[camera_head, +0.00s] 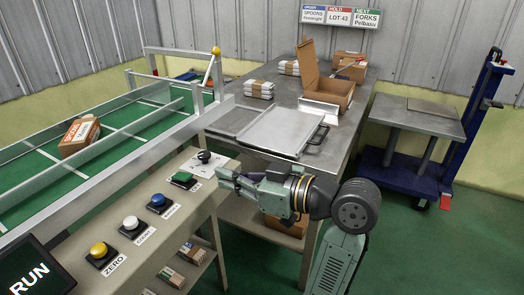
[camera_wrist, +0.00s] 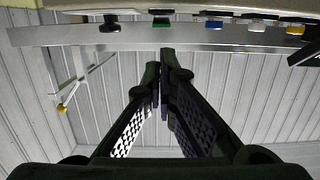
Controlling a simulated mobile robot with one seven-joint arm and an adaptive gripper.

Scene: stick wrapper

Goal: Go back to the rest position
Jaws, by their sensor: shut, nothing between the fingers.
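My gripper (camera_head: 228,180) is at the right end of the control panel, close to the green button (camera_head: 184,178). In the wrist view, its two dark fingers (camera_wrist: 161,75) come together at the tips, with nothing between them. The wrist view is upside down and shows the panel's buttons along its top edge, including the green one (camera_wrist: 161,22). In the head view, my arm reaches in from the lower right. Whether the fingertips touch the panel cannot be told.
The panel (camera_head: 150,215) also carries a black knob (camera_head: 204,156) and blue, white and yellow buttons. Behind it runs a green conveyor (camera_head: 40,185) with a carton (camera_head: 79,134). A metal table (camera_head: 255,100) holds an open box (camera_head: 325,88). A blue lift cart (camera_head: 400,170) stands right.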

